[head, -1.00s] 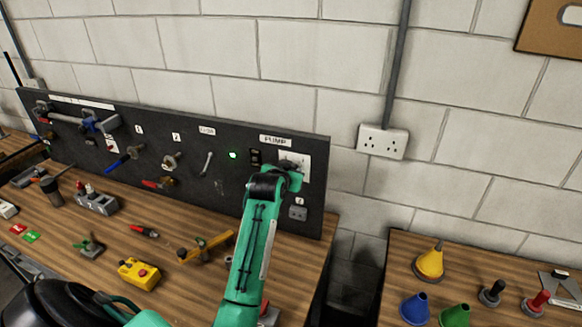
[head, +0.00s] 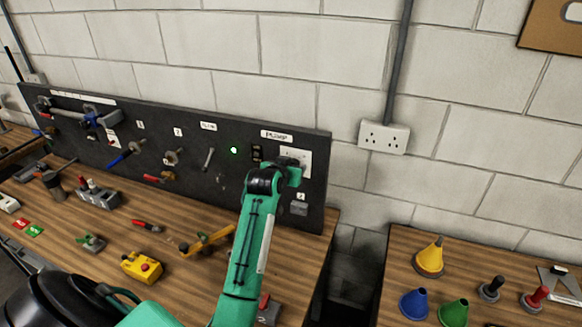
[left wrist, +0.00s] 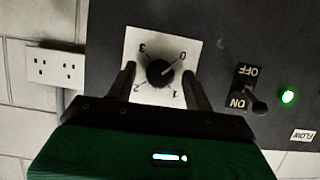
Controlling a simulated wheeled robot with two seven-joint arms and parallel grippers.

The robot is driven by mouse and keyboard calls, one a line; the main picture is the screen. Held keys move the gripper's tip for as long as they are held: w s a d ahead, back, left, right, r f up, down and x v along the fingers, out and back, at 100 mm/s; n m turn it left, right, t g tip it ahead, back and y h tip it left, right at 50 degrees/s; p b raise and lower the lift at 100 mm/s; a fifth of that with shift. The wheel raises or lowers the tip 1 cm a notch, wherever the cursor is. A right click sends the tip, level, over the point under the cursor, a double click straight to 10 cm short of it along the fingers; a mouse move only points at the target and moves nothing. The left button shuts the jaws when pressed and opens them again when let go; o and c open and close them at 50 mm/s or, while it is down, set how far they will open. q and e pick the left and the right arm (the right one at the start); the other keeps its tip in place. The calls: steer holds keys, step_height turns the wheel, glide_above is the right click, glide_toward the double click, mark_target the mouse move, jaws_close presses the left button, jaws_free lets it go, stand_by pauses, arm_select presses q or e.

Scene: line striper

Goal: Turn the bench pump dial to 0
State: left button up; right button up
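The pump dial (left wrist: 159,73) is a black round knob on a white plate marked 0 to 3. A light mark on the knob appears to point toward the 0. The plate (head: 299,154) also shows below the PUMP label in the head view, where the knob is hidden by my gripper. My left gripper (left wrist: 159,70) is open, with one finger on each side of the knob and visible gaps to it. In the head view the left gripper (head: 292,172) is close to the panel. My right gripper is out of view.
An ON/OFF switch (left wrist: 255,99) and a lit green lamp (left wrist: 288,96) are beside the dial plate. The dark panel (head: 220,190) carries tools. The wooden bench (head: 185,220) holds a yellow button box (head: 142,266). A wall socket (head: 384,137) is to the right.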

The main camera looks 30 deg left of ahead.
arm_select(q)
steer(key=shift+r, duration=0.1)
steer(key=b+v, duration=0.4)
steer(key=v, duration=0.9)
steer(key=shift+s+b, duration=0.35)
steer(key=shift+s, duration=0.05)
steer(key=shift+d, duration=0.1)
